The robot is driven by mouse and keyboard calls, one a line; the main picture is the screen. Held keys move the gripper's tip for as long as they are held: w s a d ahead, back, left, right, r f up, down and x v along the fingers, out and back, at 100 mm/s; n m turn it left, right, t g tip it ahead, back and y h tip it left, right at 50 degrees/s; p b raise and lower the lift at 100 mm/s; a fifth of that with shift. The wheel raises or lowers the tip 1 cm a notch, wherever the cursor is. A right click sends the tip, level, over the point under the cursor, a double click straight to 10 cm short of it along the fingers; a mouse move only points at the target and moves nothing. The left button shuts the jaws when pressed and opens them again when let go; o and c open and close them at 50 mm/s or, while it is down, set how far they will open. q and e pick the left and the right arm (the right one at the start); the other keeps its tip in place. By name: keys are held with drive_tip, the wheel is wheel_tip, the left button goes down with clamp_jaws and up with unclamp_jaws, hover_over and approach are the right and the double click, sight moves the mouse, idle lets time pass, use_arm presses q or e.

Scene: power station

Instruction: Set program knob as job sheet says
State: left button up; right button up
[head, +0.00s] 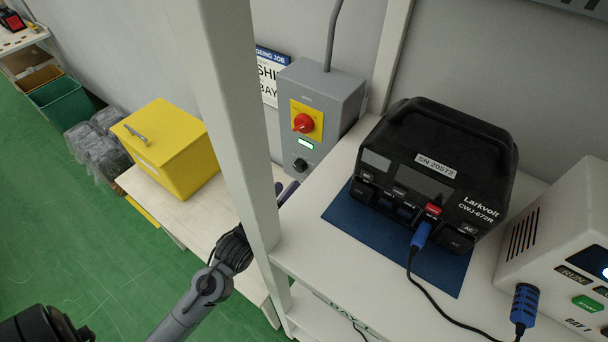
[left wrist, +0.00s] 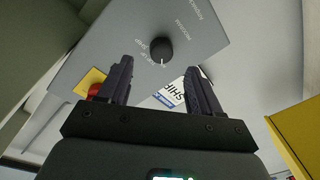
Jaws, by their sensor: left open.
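The program knob (head: 300,165) is a small black dial low on the grey wall box (head: 335,95). In the left wrist view the knob (left wrist: 162,50) shows past my fingertips, with a white pointer mark and small printed words around it, too small to read surely. The job sheet (head: 268,80) hangs behind the box; "SHI" and "BAY" show, the rest is hidden. It also shows in the left wrist view (left wrist: 168,95). My left gripper (head: 287,190) is open and empty, just below the knob, partly hidden by a white post; in its own view (left wrist: 157,75) the fingers point toward the knob, apart from it.
A red rotary switch (head: 303,122) on a yellow plate sits above the knob, with a lit green display (head: 306,144) between. The white post (head: 235,120) stands close to my left arm. A yellow box (head: 170,150) and a black power unit (head: 432,170) stand either side.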

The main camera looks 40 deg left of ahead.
sight(298, 169)
use_arm(q)
drive_tip(key=shift+w+a, duration=0.2)
drive_tip(key=shift+w, duration=0.85)
drive_tip(key=shift+w+a, duration=0.25)
drive_tip(key=shift+w, duration=0.85)
drive_tip(key=shift+w+a, duration=0.2)
drive_tip(key=shift+w, duration=0.85)
use_arm(e)
drive_tip(key=shift+s+a, duration=0.2)
drive_tip(key=shift+a, duration=0.2)
use_arm(q)
drive_tip(key=c, duration=1)
drive_tip(key=shift+c, duration=0.2)
use_arm(e)
drive_tip(key=shift+d, duration=0.1)
